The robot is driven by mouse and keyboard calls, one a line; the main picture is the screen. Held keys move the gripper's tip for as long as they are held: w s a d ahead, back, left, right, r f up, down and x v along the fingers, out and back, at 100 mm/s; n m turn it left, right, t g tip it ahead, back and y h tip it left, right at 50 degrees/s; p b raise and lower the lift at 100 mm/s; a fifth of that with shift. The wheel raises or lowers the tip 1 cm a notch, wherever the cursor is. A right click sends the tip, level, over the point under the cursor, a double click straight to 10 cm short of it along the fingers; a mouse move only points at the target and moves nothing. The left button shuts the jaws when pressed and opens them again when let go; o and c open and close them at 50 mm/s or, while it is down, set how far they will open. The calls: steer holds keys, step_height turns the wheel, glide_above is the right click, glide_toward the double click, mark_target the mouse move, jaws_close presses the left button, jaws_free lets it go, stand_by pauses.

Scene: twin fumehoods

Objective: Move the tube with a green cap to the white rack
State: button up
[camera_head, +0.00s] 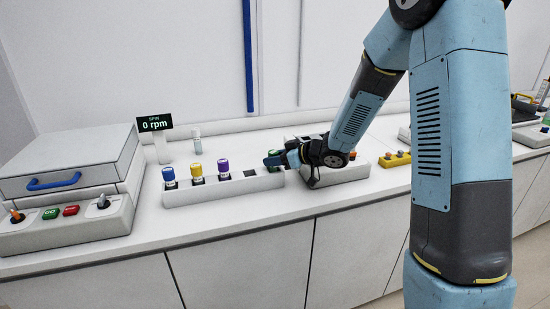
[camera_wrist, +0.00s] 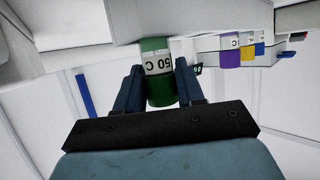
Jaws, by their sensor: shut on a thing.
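The green-capped tube (camera_wrist: 158,63) is upright between the two fingers of my gripper (camera_wrist: 160,85), which is shut on it. Its label reads "50 C" and appears upside down in the wrist view. The white rack (camera_head: 225,189) stands along the counter front with blue-, yellow- and purple-capped tubes in its left part. An empty square slot shows right of the purple tube. My gripper (camera_head: 275,158) is at the right end of the rack in the head view. The tube's lower end meets white surface in the wrist view; I cannot tell if it sits in a slot.
A white machine (camera_head: 75,170) with a blue handle stands left, beside a "0 rpm" display (camera_head: 154,123). A small clear vial (camera_head: 197,140) stands behind the rack. Another device (camera_head: 342,174) is right of my gripper, then a yellow rack (camera_head: 396,160).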

steer(key=shift+f, duration=0.2)
steer(key=o, duration=1.2)
steer(key=shift+d, duration=0.15)
steer(key=v, duration=1.3)
steer(key=shift+s+d, duration=0.15)
steer(key=shift+d, duration=0.05)
steer(key=shift+r, duration=0.1)
